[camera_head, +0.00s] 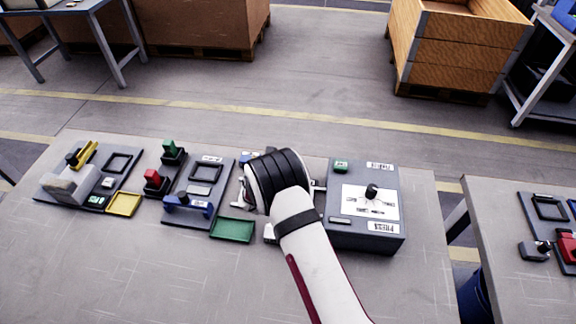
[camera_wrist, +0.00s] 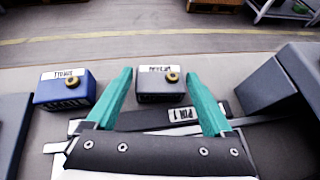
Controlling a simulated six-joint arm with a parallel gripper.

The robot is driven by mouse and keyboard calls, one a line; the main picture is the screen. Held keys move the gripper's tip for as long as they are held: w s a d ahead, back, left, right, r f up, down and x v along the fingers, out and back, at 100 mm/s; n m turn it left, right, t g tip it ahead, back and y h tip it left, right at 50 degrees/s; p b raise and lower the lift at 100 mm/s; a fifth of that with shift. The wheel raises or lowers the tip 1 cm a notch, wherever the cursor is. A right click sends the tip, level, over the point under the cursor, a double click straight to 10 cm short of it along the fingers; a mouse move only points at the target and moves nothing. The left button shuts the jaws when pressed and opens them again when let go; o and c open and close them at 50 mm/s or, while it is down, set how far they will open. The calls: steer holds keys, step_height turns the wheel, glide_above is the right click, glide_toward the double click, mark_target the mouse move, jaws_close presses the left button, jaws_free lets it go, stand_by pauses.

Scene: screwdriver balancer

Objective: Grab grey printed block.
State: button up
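The grey printed block (camera_wrist: 160,92) is a small dark grey box with a white printed label and a brass ring on top. In the wrist view it stands just ahead of my gripper (camera_wrist: 159,76), between the lines of its two teal fingers. The fingers are spread apart and nothing is visibly held. I cannot tell how deep the block sits between them. A similar blue block (camera_wrist: 66,90) stands left of the left finger; it also shows in the head view (camera_head: 248,158). In the head view my arm hides the grey block and most of my gripper.
A dark plate labelled PIN 1 (camera_wrist: 184,114) lies below the fingers. A large grey box (camera_head: 366,232) stands right of my wrist. Left are a green tray (camera_head: 232,230), a blue holder (camera_head: 188,206) and a yellow tray (camera_head: 123,205). The table front is bare.

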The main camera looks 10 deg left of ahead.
steer(key=c, duration=1)
